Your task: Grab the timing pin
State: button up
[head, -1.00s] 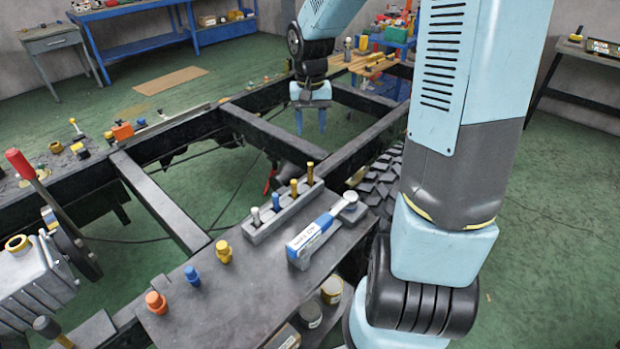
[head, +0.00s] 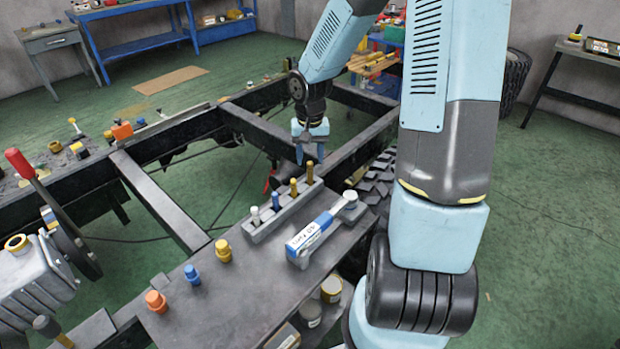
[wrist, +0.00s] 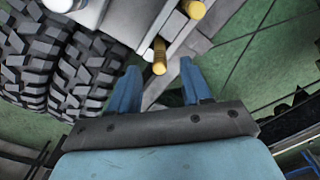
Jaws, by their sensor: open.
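Several pins stand in a grey rack (head: 288,214) on the dark plate: a pale one (head: 255,216), a blue one (head: 276,201), a yellow one (head: 294,187) and a second yellow one (head: 310,172) at the far end. I cannot tell by any marking which is the timing pin. My gripper (head: 309,157) is open and empty, above the rack's far end. In the wrist view the open fingers (wrist: 158,72) point toward a yellow pin (wrist: 159,57), which shows between the fingertips, apart from them. Another yellow pin (wrist: 194,9) is farther up.
Orange (head: 156,302), blue (head: 192,275) and yellow (head: 223,250) plugs stand on the plate (head: 235,300). Black frame rails (head: 365,145) and a tyre (head: 376,180) flank the gripper.

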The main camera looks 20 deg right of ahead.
aim_at(310, 162)
jog(key=shift+f, duration=1.85)
jog(key=shift+c, duration=0.4)
grip_shut()
